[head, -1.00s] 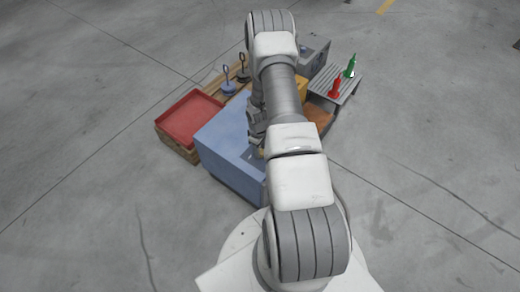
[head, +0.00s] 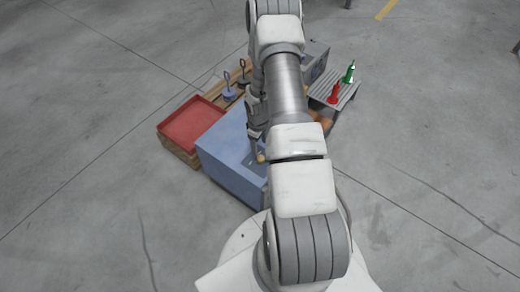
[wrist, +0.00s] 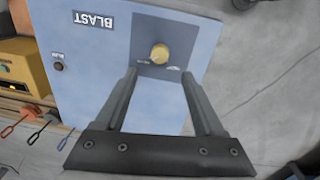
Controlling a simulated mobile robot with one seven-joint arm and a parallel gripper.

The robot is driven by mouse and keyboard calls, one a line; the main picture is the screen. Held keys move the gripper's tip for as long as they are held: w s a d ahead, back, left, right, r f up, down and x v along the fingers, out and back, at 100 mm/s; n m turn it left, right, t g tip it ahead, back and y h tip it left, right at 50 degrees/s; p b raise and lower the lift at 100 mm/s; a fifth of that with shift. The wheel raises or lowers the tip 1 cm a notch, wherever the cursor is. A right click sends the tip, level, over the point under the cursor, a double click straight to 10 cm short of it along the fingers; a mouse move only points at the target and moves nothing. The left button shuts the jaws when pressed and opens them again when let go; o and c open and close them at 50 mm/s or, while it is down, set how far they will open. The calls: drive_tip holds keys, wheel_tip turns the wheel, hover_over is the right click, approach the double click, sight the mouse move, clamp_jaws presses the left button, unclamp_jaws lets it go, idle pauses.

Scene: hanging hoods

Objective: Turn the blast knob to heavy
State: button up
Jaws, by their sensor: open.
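The blast knob (wrist: 159,53) is a round yellowish knob on a dark plate (wrist: 150,75) on the blue box's panel. The word BLAST is printed beside it, and small markings around it are too blurred to read. In the wrist view, my gripper (wrist: 158,72) is open, its two fingers pointing toward the panel on either side of the knob's line, with the knob a little beyond the tips. In the head view, the knob (head: 261,157) shows small on the blue box (head: 225,150). The fingers are mostly hidden behind my arm there.
A red tray (head: 193,122) on a wooden stand is left of the blue box. Hooked tools (head: 229,88) stand behind it. A small grey table (head: 346,92) holds a red bottle (head: 334,93) and a green bottle (head: 349,72). Open concrete floor surrounds the group.

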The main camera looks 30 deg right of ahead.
wheel_tip(320, 180, up, 9)
drive_tip(key=p, duration=0.2)
drive_tip(key=shift+a, duration=0.2)
drive_tip(key=shift+s, duration=0.1)
